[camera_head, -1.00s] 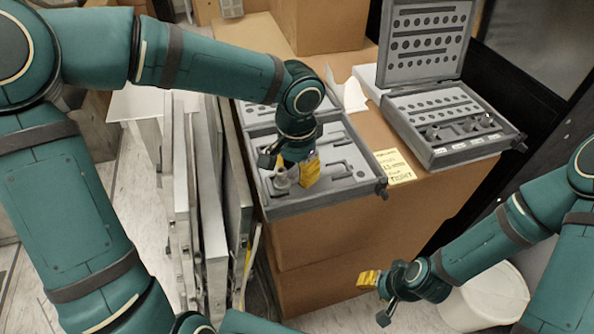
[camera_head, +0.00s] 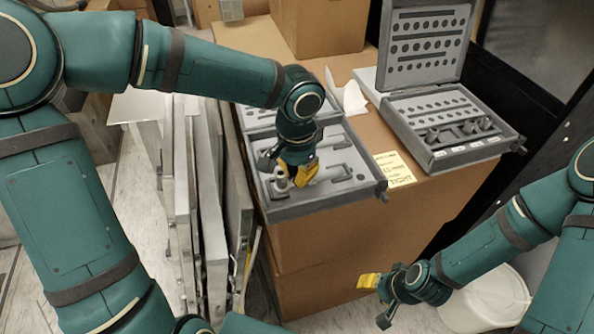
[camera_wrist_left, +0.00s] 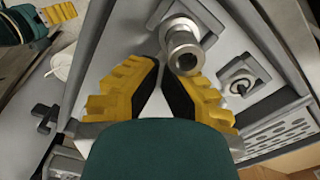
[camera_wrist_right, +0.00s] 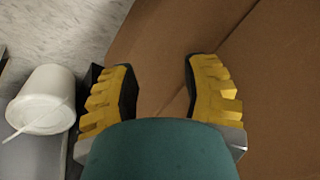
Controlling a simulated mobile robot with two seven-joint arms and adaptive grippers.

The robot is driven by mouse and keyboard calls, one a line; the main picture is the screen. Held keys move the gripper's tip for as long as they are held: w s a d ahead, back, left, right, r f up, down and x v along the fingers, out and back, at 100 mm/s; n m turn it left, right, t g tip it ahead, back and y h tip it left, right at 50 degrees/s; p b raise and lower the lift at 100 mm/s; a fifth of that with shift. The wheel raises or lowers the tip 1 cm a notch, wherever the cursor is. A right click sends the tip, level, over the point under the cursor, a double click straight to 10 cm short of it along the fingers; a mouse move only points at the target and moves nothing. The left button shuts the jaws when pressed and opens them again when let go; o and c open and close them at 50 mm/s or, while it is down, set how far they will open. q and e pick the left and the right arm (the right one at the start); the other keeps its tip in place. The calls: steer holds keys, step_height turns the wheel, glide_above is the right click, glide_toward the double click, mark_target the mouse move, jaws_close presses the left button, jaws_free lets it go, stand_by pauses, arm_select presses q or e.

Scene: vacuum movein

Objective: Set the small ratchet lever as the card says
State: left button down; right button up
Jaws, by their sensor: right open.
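An open grey tool case (camera_head: 375,193) lies on the cardboard box, with ratchet-like tools in its recesses. My left gripper (camera_head: 287,175) is low over the case's front left part. A light grey cylindrical piece (camera_head: 281,185) stands close by its fingers. In the left wrist view the cylinder (camera_wrist_left: 185,50) lies just beyond the fingertips. The left fingers (camera_wrist_left: 161,72) are partly apart with nothing between them. A smaller round tool head (camera_wrist_left: 240,85) sits to its right. I cannot make out a lever. The yellow card (camera_head: 397,170) ends in "TIGHT". My right gripper (camera_head: 374,300) is open and empty.
A second open case (camera_head: 455,155) with sockets stands at the right of the box top. Several upright panels (camera_head: 205,190) lean left of the box. A white bucket (camera_head: 490,300) stands on the floor.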

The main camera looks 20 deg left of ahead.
arm_select(q)
steer(key=shift+m, duration=0.3)
arm_select(e)
steer(key=shift+r, duration=0.2)
arm_select(q)
steer(key=m+p, duration=0.2)
steer(key=m, duration=0.1)
steer(key=m+p, duration=0.1)
steer(key=shift+s+d+m, duration=0.2)
steer(key=shift+s+m, duration=0.05)
steer(key=shift+m, duration=0.05)
steer(key=m+p, duration=0.1)
steer(key=m, duration=0.2)
steer(key=shift+s+p, duration=0.1)
steer(key=shift+p, duration=0.3)
steer(key=shift+s+d+f+m+p, duration=0.1)
steer(key=shift+m+p, duration=0.25)
steer(key=shift+m, duration=0.35)
steer(key=shift+s+m+p, duration=0.1)
steer(key=shift+m+p, duration=0.25)
steer(key=shift+m, duration=0.35)
arm_select(e)
step_height(320, 180, up, 6)
steer(key=w, duration=0.2)
steer(key=shift+d+t, duration=0.2)
steer(key=shift+t, duration=0.1)
arm_select(q)
steer(key=c, duration=1.1)
jaws_free()
steer(key=shift+w, duration=0.1)
